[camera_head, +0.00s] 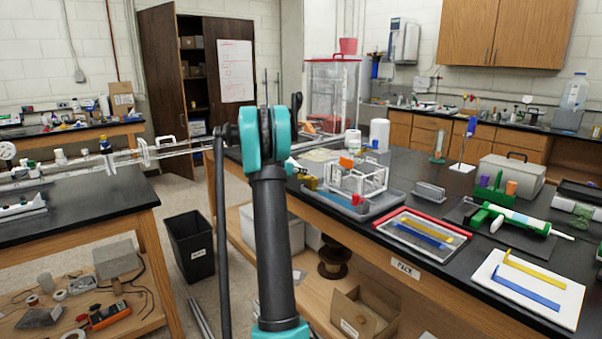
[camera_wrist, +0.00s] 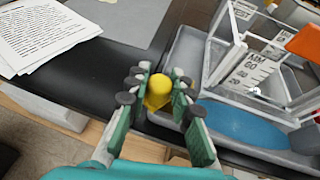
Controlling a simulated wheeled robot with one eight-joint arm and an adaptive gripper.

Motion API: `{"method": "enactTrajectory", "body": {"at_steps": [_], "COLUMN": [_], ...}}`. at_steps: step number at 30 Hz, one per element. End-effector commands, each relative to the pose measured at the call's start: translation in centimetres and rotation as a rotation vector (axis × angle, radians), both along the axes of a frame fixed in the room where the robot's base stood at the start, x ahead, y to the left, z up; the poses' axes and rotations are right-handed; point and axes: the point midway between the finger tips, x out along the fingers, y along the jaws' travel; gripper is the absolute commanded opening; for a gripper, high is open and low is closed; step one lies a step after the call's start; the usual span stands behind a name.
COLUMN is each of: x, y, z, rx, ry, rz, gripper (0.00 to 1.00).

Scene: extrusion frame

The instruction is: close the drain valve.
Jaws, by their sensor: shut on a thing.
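In the wrist view a yellow knob-like part (camera_wrist: 158,92), which looks like the drain valve's handle, sits at the near left corner of the grey tray (camera_wrist: 180,52). My gripper (camera_wrist: 160,84) is shut on it, with green, dark-padded fingers on both sides. The fingers hide part of the yellow part, so I cannot tell how far it is turned. In the head view the yellow part (camera_head: 311,183) shows just right of my arm, by the left end of the tray (camera_head: 372,211). My gripper is mostly hidden behind my arm there.
A clear framed box (camera_head: 372,180) with an orange piece (camera_head: 347,162) stands in the tray. A blue oval (camera_wrist: 240,122) lies beside it. Printed sheets (camera_wrist: 42,35) lie left of my gripper. A red-edged tray (camera_head: 412,238) is to the right. The floor aisle holds a black bin (camera_head: 190,245).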

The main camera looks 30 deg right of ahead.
Motion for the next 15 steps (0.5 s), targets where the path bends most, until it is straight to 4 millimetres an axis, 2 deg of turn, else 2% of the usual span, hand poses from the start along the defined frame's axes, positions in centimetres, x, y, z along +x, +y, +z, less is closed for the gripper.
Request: {"method": "enactTrajectory", "body": {"at_steps": [15], "x": [2.0], "y": [-1.7], "z": [0.0], "rx": [-0.001], "ry": [0.001], "rz": [-0.473], "gripper": [0.0]}}
